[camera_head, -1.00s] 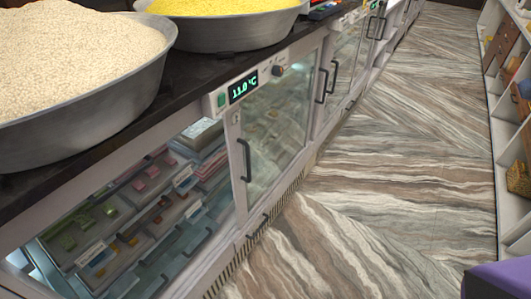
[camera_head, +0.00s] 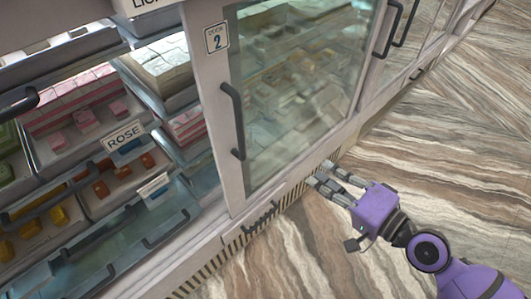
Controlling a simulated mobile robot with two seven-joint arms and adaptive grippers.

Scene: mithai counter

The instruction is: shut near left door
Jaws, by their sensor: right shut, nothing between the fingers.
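The near left bay of the counter fills the left of the head view, and its trays of sweets (camera_head: 105,180) show plainly. I cannot tell from this view whether a glass pane covers it. A dark bar (camera_head: 18,102), perhaps a handle, shows at the left edge; the rest of what it belongs to is out of view. To the right is the glass door marked 2 (camera_head: 300,90), with a dark vertical handle (camera_head: 233,120). My right gripper (camera_head: 319,175), purple with grey fingers, is shut and empty, in front of the counter's base. My left gripper is out of view.
A vent grille (camera_head: 285,202) runs along the counter's foot. More glass doors with dark handles (camera_head: 394,28) continue up to the right. The marbled floor (camera_head: 440,140) right of the counter is clear apart from my arm.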

